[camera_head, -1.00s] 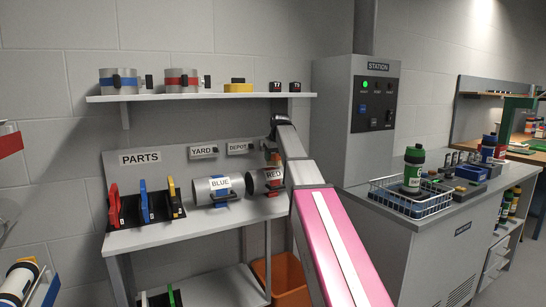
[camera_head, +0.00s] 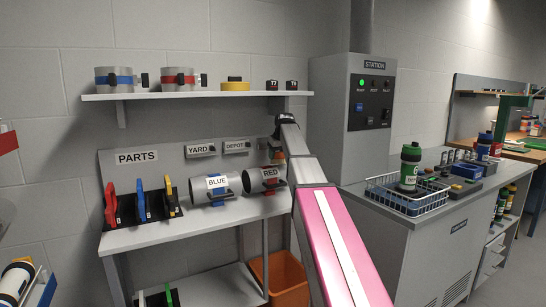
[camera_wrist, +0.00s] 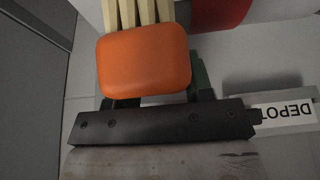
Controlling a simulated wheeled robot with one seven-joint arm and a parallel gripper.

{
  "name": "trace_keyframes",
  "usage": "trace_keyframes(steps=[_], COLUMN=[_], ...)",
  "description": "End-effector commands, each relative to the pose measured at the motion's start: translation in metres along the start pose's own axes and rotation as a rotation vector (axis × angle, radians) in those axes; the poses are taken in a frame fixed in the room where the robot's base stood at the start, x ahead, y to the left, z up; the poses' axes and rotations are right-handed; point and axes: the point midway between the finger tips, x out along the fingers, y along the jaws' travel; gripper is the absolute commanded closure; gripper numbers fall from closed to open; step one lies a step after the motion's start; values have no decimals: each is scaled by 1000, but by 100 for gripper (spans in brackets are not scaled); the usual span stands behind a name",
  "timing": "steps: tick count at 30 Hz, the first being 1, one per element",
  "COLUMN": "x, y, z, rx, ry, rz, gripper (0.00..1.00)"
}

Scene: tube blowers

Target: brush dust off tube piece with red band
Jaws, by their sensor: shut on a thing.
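The tube piece with the RED label (camera_head: 268,175) lies on the parts bench beside the tube piece labelled BLUE (camera_head: 214,184). My gripper (camera_head: 277,150) is above the RED piece's right end, partly hidden by my arm in the head view. In the wrist view my gripper (camera_wrist: 158,98) is shut on a brush with an orange body (camera_wrist: 144,60) and pale bristles (camera_wrist: 138,12). A red surface (camera_wrist: 218,12) shows just right of the bristles. I cannot tell whether the bristles touch the tube, and I cannot make out dust.
A shelf (camera_head: 200,96) above holds two banded rings, a yellow disc and small dark blocks. YARD (camera_head: 200,149) and DEPOT (camera_head: 237,146) signs are on the back panel. A rack of coloured pieces (camera_head: 142,204) stands left. The grey station (camera_head: 366,110) stands right.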

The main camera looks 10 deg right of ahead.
Motion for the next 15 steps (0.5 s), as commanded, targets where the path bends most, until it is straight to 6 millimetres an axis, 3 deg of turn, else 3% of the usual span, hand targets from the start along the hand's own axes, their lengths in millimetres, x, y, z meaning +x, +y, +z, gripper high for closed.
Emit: trace_keyframes(steps=[8,15], x=[2,2], y=[3,-12], z=[1,2], rx=[0,-2], ry=[0,-1], rz=[0,-1], gripper=[90,90])
